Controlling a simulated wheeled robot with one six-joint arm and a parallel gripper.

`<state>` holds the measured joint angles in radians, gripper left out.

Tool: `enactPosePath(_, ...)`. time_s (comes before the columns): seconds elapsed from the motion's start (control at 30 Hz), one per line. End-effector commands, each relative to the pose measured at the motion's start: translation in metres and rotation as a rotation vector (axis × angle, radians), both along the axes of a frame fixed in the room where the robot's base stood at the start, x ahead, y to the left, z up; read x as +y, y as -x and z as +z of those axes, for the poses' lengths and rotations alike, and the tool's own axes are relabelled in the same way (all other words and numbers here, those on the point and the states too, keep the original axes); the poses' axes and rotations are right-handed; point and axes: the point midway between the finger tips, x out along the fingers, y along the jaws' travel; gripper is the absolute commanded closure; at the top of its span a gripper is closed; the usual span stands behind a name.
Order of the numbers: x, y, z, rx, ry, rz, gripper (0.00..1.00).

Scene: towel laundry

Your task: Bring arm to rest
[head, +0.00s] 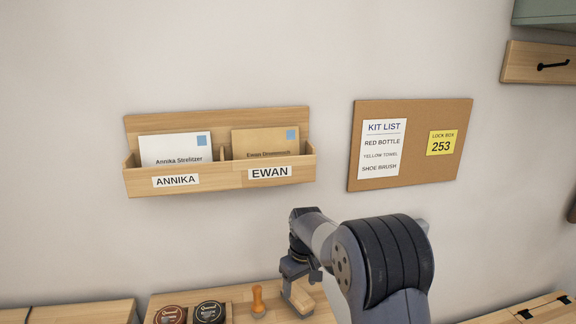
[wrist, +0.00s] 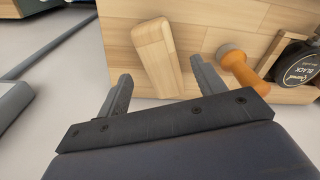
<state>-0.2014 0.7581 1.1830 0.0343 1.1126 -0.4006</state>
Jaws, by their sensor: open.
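My arm reaches up in the lower right of the head view, its wrist bent down. My gripper (head: 298,272) hangs over the right end of a wooden board or tray. In the wrist view my gripper (wrist: 160,68) is open, its two dark fingers apart. A pale wooden block-like piece (wrist: 156,52), perhaps a brush handle, shows between and beyond the fingers, with gaps on both sides. It also shows under my gripper in the head view (head: 298,301). I cannot tell how far the fingertips are from it.
Two round tins, brown (head: 170,315) and black (head: 209,312), sit farther left. A letter rack (head: 220,178) and a corkboard (head: 413,145) hang on the wall behind.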

Motion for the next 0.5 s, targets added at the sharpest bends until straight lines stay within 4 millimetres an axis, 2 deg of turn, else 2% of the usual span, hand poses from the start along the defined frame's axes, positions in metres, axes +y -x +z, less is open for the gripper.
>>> enactPosePath(0.33, 0.003, -0.004, -0.071, 0.004, 0.001, 0.000, 0.35)
enactPosePath(0.4, 0.003, -0.006, -0.054, -0.006, -0.002, 0.000, 0.35)
enactPosePath(0.5, 0.003, -0.006, -0.042, -0.004, -0.001, 0.000, 0.35)
